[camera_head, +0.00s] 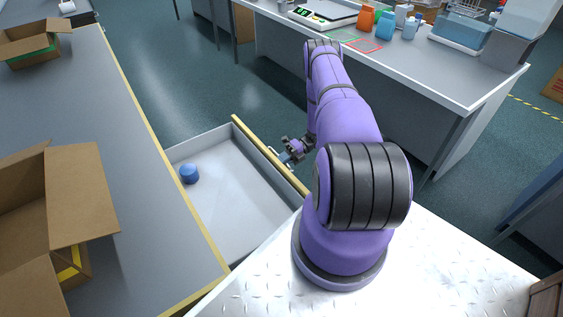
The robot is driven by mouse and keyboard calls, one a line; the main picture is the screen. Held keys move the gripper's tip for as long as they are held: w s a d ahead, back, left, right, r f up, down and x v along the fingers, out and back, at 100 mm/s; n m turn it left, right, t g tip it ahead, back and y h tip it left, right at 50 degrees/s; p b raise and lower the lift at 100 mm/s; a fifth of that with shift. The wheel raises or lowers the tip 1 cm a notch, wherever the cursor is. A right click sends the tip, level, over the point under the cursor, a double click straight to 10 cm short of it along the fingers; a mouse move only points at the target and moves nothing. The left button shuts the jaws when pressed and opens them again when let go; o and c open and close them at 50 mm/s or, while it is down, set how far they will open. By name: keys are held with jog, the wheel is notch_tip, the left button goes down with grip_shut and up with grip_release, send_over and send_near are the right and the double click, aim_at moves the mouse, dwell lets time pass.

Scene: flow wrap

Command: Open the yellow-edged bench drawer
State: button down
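The yellow-edged drawer (252,137) stands pulled well out from the left bench (130,150), whose edge is also yellow. My gripper (287,157) is at the outer side of the drawer front, by the light handle (272,153). The fingertips are small and dark here, so I cannot tell whether they close on the handle or only sit beside it. My purple arm hides the near end of the drawer front.
Open cardboard boxes (86,178) stand on the left bench. A second bench (440,75) with a scale (322,14) and bottles (367,18) is across the aisle. Green floor (215,85) is clear beyond the drawer.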

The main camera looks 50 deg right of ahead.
jog(key=c, duration=1.1)
grip_release()
jog(key=v, duration=1)
jog(key=shift+d, duration=0.4)
jog(key=shift+r, duration=0.1)
